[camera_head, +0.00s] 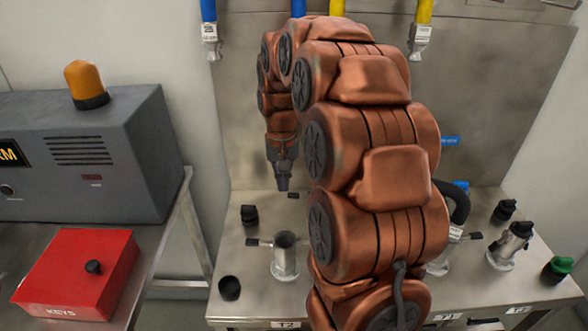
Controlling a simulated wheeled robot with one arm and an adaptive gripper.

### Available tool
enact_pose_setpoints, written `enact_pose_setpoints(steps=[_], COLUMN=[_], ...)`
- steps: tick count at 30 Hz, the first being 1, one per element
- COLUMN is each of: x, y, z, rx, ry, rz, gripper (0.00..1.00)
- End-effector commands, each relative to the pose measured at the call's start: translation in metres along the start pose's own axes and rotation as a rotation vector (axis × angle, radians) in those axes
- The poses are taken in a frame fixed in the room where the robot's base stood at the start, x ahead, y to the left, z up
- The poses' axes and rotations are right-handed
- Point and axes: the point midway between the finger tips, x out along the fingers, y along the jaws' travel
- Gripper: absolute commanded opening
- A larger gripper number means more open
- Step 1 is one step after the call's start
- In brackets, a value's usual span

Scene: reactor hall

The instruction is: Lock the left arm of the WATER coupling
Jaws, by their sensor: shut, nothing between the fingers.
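No readable WATER label shows, so I cannot tell which coupling is the WATER one.
Black caps (229,288) and a green-capped part (557,268) sit near the table's edges. Blue (208,12) and yellow (424,12) hoses hang at the back. A red KEYS box (75,272) and grey console (90,150) stand left. My arm blocks the middle.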

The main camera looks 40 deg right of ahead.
Motion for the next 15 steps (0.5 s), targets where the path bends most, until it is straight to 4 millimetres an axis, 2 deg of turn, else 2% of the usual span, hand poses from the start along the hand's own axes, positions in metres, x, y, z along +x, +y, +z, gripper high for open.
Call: enact_pose_setpoints(steps=[1, 3, 6, 10, 15], x=[0.003, 0.005, 0.009, 0.011, 0.015], y=[0.008, 0.017, 0.027, 0.034, 0.035], z=[-0.014, -0.029, -0.043, -0.053, -0.055], rx=[0.028, 0.059, 0.092, 0.111, 0.114], ry=[0.003, 0.011, 0.016, 0.023, 0.024], rz=[-0.001, -0.002, -0.002, -0.001, -0.001], gripper=[0.0, 0.0, 0.0, 0.0, 0.0])
